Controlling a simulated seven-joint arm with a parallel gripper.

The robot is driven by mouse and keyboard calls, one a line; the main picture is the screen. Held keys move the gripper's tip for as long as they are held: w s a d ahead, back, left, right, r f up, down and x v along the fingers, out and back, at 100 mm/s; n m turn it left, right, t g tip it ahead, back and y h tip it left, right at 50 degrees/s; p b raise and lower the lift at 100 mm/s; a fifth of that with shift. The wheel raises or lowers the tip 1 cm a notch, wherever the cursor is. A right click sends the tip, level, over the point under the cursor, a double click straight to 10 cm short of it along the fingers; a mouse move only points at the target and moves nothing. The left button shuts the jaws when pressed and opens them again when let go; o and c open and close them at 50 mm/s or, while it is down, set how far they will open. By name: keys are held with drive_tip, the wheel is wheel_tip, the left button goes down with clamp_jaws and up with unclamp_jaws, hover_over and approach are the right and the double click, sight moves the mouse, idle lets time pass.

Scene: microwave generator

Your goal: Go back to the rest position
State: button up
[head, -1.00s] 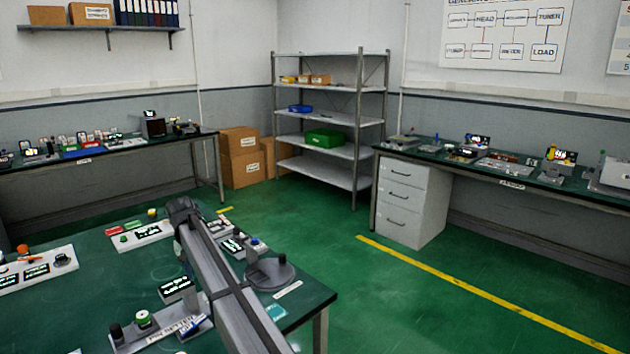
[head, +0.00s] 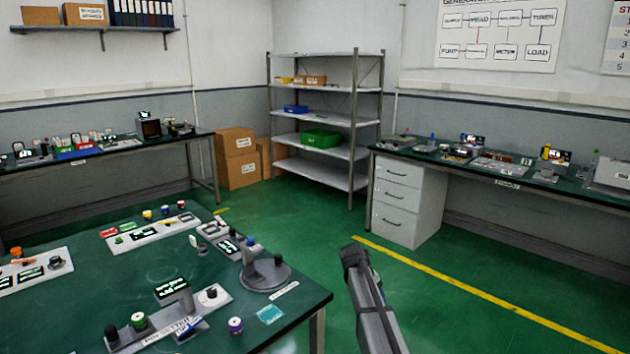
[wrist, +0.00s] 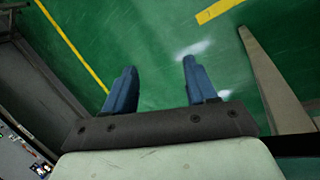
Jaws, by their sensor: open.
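My gripper (wrist: 160,88) shows in the wrist view with its two blue fingers spread apart and nothing between them. Below the fingers is only the green floor with yellow lines. In the head view my arm rises from the bottom edge, to the right of the near green-topped table (head: 85,300) and over the floor. The fingers cannot be made out in the head view.
The near table holds a round grey stand (head: 266,274), a purple-capped item (head: 235,325) and several small panels. A drawer cabinet (head: 408,205) and workbench stand at the right. A metal shelf (head: 320,110) stands at the back. The floor (head: 440,315) around my arm is open.

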drive_tip(key=s+f+m+g+y, duration=0.15)
drive_tip(key=s+f+g, duration=0.25)
drive_tip(key=s+f, duration=2.3)
drive_tip(key=s+f+g+y, duration=0.1)
drive_tip(key=s+f, duration=0.2)
drive_tip(key=s, duration=0.8)
drive_tip(key=s+a+f+m+g+y, duration=0.1)
drive_tip(key=s+f, duration=0.2)
drive_tip(key=s, duration=0.7)
drive_tip(key=s+a+f+m+g+y, duration=0.1)
drive_tip(key=s+f, duration=0.2)
drive_tip(key=s, duration=0.8)
drive_tip(key=shift+s+f, duration=0.15)
drive_tip(key=shift+s, duration=0.15)
